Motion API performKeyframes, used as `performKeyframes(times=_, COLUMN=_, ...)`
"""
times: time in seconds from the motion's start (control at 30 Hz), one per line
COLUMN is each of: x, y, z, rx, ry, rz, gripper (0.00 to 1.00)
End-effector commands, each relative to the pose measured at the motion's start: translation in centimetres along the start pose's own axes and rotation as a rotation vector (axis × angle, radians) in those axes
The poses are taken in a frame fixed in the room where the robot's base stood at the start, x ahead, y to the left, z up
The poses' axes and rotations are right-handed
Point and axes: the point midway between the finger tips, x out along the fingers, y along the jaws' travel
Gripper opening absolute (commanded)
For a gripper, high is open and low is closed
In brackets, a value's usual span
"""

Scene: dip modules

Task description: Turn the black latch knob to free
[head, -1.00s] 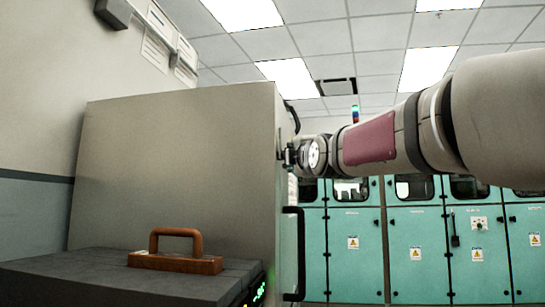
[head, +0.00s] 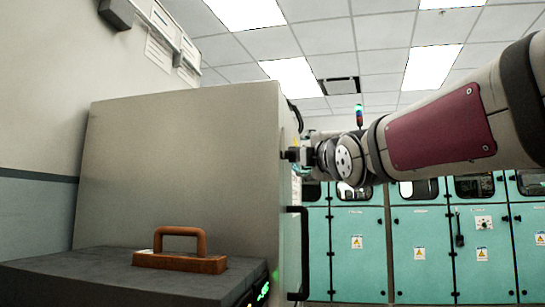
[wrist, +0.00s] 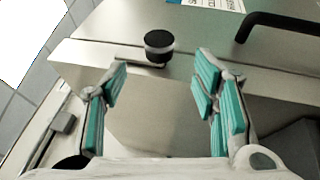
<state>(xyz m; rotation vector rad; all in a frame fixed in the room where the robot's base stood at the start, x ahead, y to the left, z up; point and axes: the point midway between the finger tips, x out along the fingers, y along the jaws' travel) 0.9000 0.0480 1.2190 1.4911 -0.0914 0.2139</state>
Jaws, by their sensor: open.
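The black latch knob (wrist: 159,42) is a short round cylinder on a metal bar at the edge of a pale metal cabinet (wrist: 180,87). My gripper (wrist: 162,72) is open, with teal-padded fingers spread apart. In the wrist view the knob shows beyond the fingertips, between the lines of the two fingers, and nothing is between the pads. In the head view my gripper (head: 306,156) is at the front edge of the cabinet (head: 185,170). I cannot make out the knob's turned position clearly there.
A black bar handle (wrist: 285,24) is on the cabinet, right of the knob in the wrist view. A grey box (head: 110,276) with a brown handle block (head: 180,262) stands at lower left. Teal cabinets (head: 420,245) line the background, with open space before them.

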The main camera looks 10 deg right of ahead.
Motion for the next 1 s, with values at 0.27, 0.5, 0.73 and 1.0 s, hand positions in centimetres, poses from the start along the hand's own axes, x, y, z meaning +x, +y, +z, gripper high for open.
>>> performKeyframes(times=0.27, x=-3.2, y=0.0, z=0.0, rx=-0.001, ry=0.000, rz=0.000, gripper=0.54)
performKeyframes(times=0.5, x=-3.6, y=0.0, z=0.0, rx=0.000, ry=0.000, rz=0.000, gripper=0.54)
performKeyframes(times=0.73, x=-3.5, y=0.0, z=0.0, rx=0.000, ry=0.000, rz=0.000, gripper=0.54)
performKeyframes(times=1.0, x=-4.4, y=-1.9, z=0.3, rx=0.060, ry=-0.013, rz=-0.067, gripper=0.54)
